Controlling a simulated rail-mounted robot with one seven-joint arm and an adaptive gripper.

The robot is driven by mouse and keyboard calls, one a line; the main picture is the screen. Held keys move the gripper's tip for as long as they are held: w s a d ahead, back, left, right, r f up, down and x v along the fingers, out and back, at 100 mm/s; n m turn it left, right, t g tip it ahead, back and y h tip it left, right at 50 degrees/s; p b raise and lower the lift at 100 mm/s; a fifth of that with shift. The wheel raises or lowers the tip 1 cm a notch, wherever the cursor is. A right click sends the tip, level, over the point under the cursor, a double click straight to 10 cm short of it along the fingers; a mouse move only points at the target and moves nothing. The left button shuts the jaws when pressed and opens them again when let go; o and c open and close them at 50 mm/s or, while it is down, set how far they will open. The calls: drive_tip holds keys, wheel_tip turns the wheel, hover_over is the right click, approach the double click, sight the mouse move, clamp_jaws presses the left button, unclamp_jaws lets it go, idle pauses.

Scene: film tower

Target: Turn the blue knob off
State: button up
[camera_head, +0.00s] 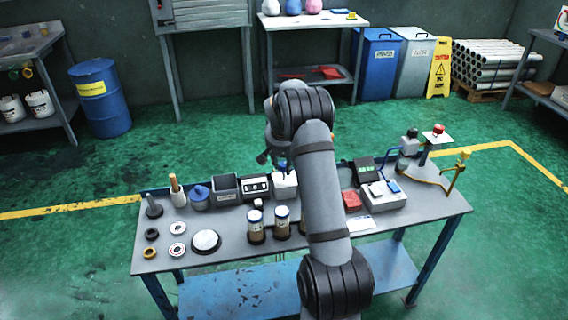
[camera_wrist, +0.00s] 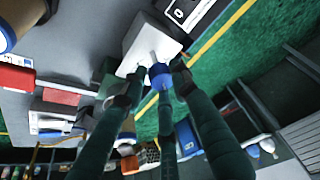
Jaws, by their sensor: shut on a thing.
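The blue knob (camera_wrist: 160,76) is on a white box (camera_wrist: 150,42) in the wrist view. The white box (camera_head: 284,188) stands at the back middle of the workbench in the head view, partly beside my grey arm. My gripper (camera_wrist: 157,83) has its dark fingers closed around the blue knob. In the head view, my gripper (camera_head: 279,164) is just above the white box, and the knob is mostly hidden by it. The wrist view is tilted, and the exact turn angle of the knob cannot be told.
A switch box (camera_head: 255,188) and a dark bin (camera_head: 226,189) stand left of the white box. Several jars, including one with a brown lower part (camera_head: 282,224), stand in front. A green-screened meter (camera_head: 364,171) is to the right. The workbench's front left is partly clear.

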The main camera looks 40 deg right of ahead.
drive_tip(key=shift+w+r+n, duration=0.25)
drive_tip(key=shift+r+n, duration=0.05)
drive_tip(key=n, duration=0.2)
drive_tip(key=n+t+y, duration=0.1)
drive_tip(key=n, duration=0.1)
drive_tip(key=shift+d+y, duration=0.2)
drive_tip(key=shift+y, duration=0.1)
drive_tip(key=shift+n+y+b, duration=0.35)
drive_tip(key=shift+n+y, duration=0.15)
drive_tip(key=shift+n, duration=1.2)
drive_tip(key=shift+a, duration=0.1)
drive_tip(key=o, duration=1)
drive_tip(key=shift+c, duration=0.2)
drive_tip(key=shift+o, duration=0.7)
drive_tip(key=shift+s+f, duration=0.1)
drive_tip(key=shift+f, duration=0.05)
drive_tip(key=v, duration=1.2)
drive_tip(key=shift+s, duration=0.2)
drive_tip(key=shift+f, duration=0.15)
